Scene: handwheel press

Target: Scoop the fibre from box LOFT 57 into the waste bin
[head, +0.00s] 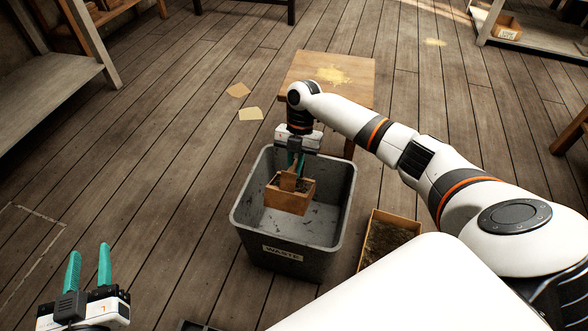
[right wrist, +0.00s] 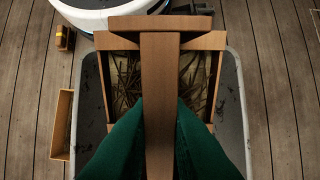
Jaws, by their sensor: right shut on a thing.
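The grey waste bin (head: 284,252), labelled WASTE, stands on the floor with dark bits on its inner walls. My right gripper (head: 295,168) is shut on the handle of a wooden scoop (head: 287,201), which hangs over the bin's opening. The right wrist view shows the scoop's handle (right wrist: 160,95) between the green fingers, with brown fibre strands (right wrist: 130,80) inside the scoop. A wooden box (head: 397,216) with dark fibre in it stands right of the bin, partly hidden by my right arm; I see no readable label on it. My left gripper (head: 88,262) is open and empty at lower left.
A low wooden table (head: 358,75) with yellowish powder stands behind the bin. Two tan sheets (head: 250,114) lie on the floor. The floor left of the bin is clear.

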